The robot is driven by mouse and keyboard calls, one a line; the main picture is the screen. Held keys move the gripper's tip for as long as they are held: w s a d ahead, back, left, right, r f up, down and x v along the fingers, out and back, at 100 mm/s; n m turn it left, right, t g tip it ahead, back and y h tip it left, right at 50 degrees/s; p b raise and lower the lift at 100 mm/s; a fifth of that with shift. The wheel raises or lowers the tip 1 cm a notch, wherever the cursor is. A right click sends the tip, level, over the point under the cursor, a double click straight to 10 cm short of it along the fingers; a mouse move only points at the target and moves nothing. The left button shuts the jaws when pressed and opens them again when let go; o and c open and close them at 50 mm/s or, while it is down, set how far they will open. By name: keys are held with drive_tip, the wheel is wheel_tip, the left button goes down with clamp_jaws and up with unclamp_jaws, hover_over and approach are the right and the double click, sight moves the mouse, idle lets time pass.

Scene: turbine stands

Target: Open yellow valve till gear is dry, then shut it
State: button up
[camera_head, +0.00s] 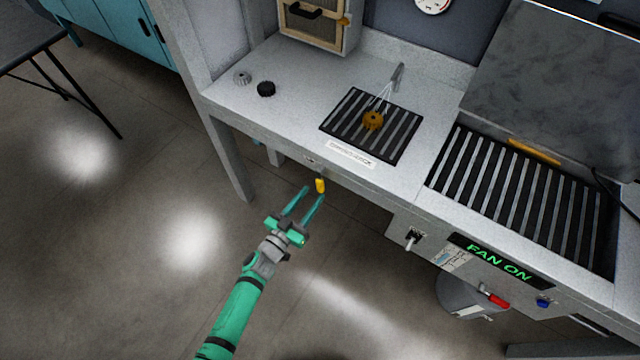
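The yellow valve handle (320,185) sits under the front edge of the bench, below the white label strip. My gripper (313,193) is open, its two teal fingers pointing up at the valve. The fingertips are close to the handle, one on each side in the picture; I cannot tell whether they touch it. An orange-brown gear (373,120) lies on the dark slatted grate (336,123). A grey nozzle (398,76) stands behind it, and thin pale streaks run from the nozzle toward the gear. Whether the gear is wet is too small to tell.
A light grey gear (242,78) and a black gear (266,89) lie at the bench's left. A larger grate (470,160) is at right, with a switch (412,238) and a green "FAN ON" display (498,262) below. A bench leg (230,158) stands left of my gripper.

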sight(318, 187)
drive_tip(key=x, duration=0.5)
drive_tip(key=shift+w+d, duration=0.1)
drive_tip(key=shift+w, duration=0.1)
drive_tip(key=shift+w+d, duration=0.2)
drive_tip(key=shift+d, duration=0.2)
drive_tip(key=shift+a, duration=0.15)
clamp_jaws()
